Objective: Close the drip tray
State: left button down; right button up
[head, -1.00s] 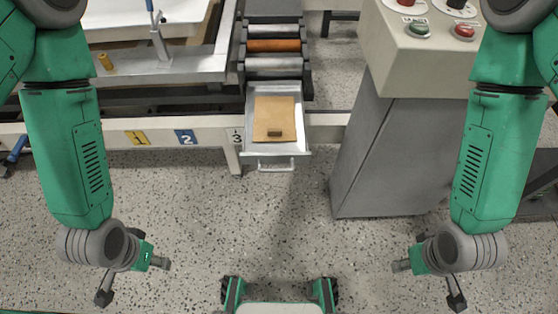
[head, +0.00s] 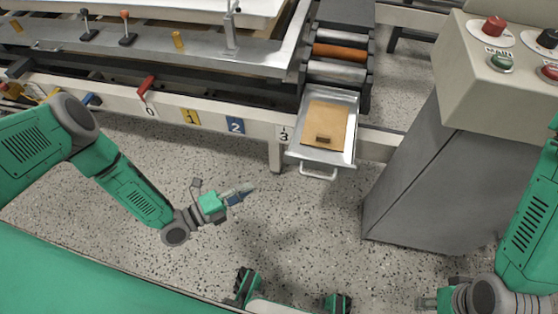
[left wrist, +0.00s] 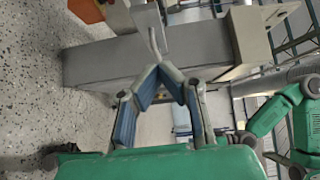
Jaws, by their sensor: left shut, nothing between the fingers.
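The drip tray (head: 351,130) is a shallow metal drawer in the head view, pulled out from under the rollers beside the number 3 label. A brown sheet with a small dark block lies in it. Its front handle (head: 318,175) faces me. My left gripper (head: 247,191) is shut and empty, out to the left of the handle and apart from it. Its fingertips meet in the left wrist view (left wrist: 158,69). My right gripper (head: 426,302) is at the bottom edge of the head view, right of the tray; its fingers are too cut off to judge.
A grey control cabinet (head: 415,170) with buttons stands right of the tray. A bench rail (head: 210,122) with numbered labels and levers runs along the left. An orange roller (head: 340,52) lies behind the tray.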

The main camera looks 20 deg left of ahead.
pick_arm(q)
jog(key=b, duration=0.3)
send_near(290, 156)
jog(key=x, duration=0.6)
jog(key=shift+s+d+f, duration=0.1)
jog(key=shift+d+f, duration=0.1)
jog(key=shift+d, duration=0.1)
jog(key=shift+w+r, duration=0.1)
jog(key=shift+w, duration=0.35)
